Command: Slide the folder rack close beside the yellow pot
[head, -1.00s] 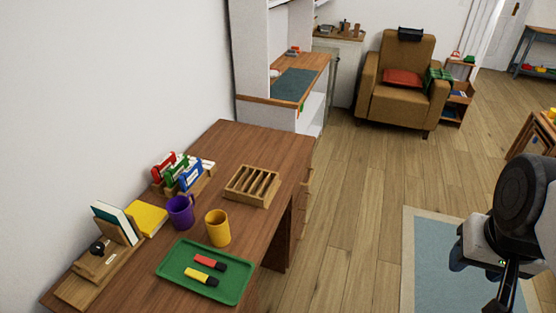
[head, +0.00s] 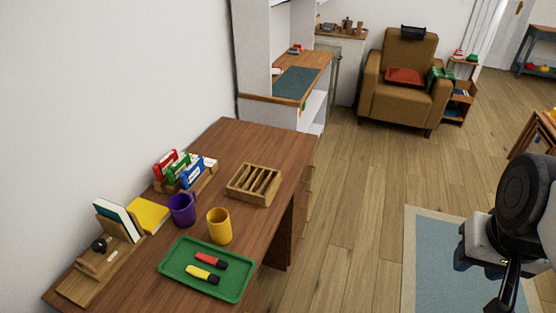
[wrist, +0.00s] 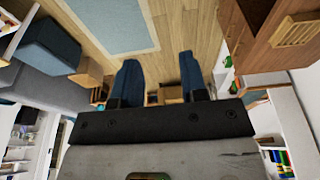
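The slotted wooden rack (head: 254,184), which I take as the folder rack, stands on the brown desk with its slots empty. A yellow cup-shaped pot (head: 219,226) stands in front of it and to the left, with a gap of bare desk between them. In the wrist view the slotted rack also shows (wrist: 293,32) at the upper right on the desk. My gripper (wrist: 157,62) has its two blue fingers well apart with nothing between them. It is far from the rack; in the head view only my arm shows at the right, and the fingers are not visible.
A purple mug (head: 182,210) stands left of the pot. A green tray (head: 235,290) with two markers lies in front. A wooden holder with red, green and blue boxes (head: 192,174) stands behind. The desk's back right (head: 245,140) is clear. A rug (head: 435,260) covers the floor.

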